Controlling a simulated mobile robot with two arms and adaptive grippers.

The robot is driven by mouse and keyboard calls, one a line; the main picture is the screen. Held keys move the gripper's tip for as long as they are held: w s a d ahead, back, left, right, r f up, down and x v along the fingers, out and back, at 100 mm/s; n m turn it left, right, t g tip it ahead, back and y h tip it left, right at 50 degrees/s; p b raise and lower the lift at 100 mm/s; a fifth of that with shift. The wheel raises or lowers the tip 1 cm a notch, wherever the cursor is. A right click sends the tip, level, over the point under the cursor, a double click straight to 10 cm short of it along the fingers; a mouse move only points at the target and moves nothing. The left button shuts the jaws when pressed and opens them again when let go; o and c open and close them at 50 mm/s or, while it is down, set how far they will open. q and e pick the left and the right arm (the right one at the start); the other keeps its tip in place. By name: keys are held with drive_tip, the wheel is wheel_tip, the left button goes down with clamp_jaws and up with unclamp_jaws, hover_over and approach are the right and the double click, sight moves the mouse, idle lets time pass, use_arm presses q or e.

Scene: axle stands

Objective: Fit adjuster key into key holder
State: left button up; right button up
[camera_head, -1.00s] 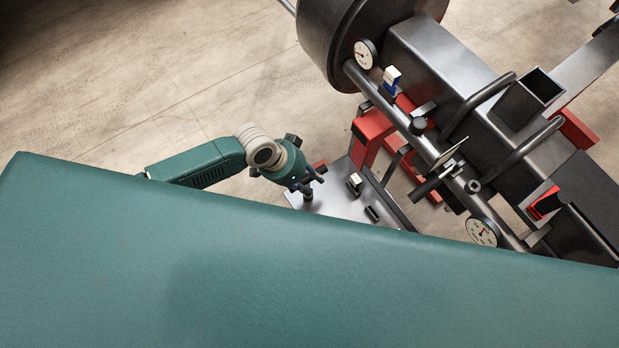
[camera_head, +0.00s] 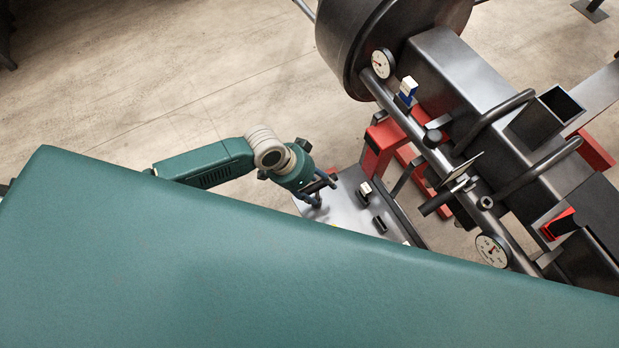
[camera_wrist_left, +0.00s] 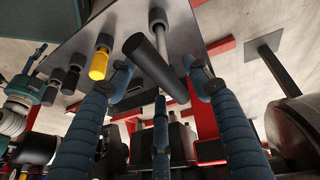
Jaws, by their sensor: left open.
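My left gripper (camera_head: 318,188) is over the near left part of a grey metal tray (camera_head: 345,210). In the left wrist view its blue fingers (camera_wrist_left: 160,110) are spread apart. A dark cylinder (camera_wrist_left: 152,62), which may be the adjuster key's handle, lies tilted between them, with no clear grip on it. A thin steel rod (camera_wrist_left: 194,65) shows beside it. I cannot tell which part is the key holder. Several short dark posts, one with a yellow body (camera_wrist_left: 98,66), stand along the plate. Part of my right arm, with its gripper (camera_wrist_left: 34,62), shows small at the left edge.
A large dark axle beam (camera_head: 460,90) with a drum (camera_head: 365,40), round gauges (camera_head: 492,250) and tubes fills the right side. Red stands (camera_head: 383,140) are under it. A white-topped block (camera_head: 366,188) stands on the tray. A wide teal surface (camera_head: 200,270) covers the foreground.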

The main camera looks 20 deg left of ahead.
use_arm(q)
drive_tip(key=v, duration=1)
drive_tip(key=shift+a+r, duration=0.15)
drive_tip(key=shift+r, duration=0.1)
drive_tip(key=shift+f, duration=0.1)
drive_tip(key=w+a+f+n+t, duration=0.25)
drive_tip(key=w+f, duration=0.25)
drive_tip(key=f, duration=0.3)
drive_tip(key=s+a+f+n+y, duration=0.2)
drive_tip(key=a+f, duration=0.2)
drive_tip(key=f, duration=0.4)
drive_tip(key=s+a+f+n+y, duration=0.1)
drive_tip(key=s+a+f, duration=0.1)
drive_tip(key=a+f, duration=0.45)
drive_tip(key=s+f+g+y, duration=0.1)
drive_tip(key=s+f+g, duration=0.1)
drive_tip(key=s+f, duration=1.15)
drive_tip(key=s+d+f, duration=0.1)
drive_tip(key=s+f, duration=0.1)
drive_tip(key=s, duration=0.8)
drive_tip(key=s+d+f+g, duration=0.1)
drive_tip(key=s+f, duration=0.1)
drive_tip(key=s, duration=0.7)
drive_tip(key=shift+s+n+y, duration=0.3)
drive_tip(key=shift+s+n, duration=0.1)
drive_tip(key=shift+n, duration=0.05)
drive_tip(key=shift+d+g, duration=0.15)
drive_tip(key=shift+g, duration=0.1)
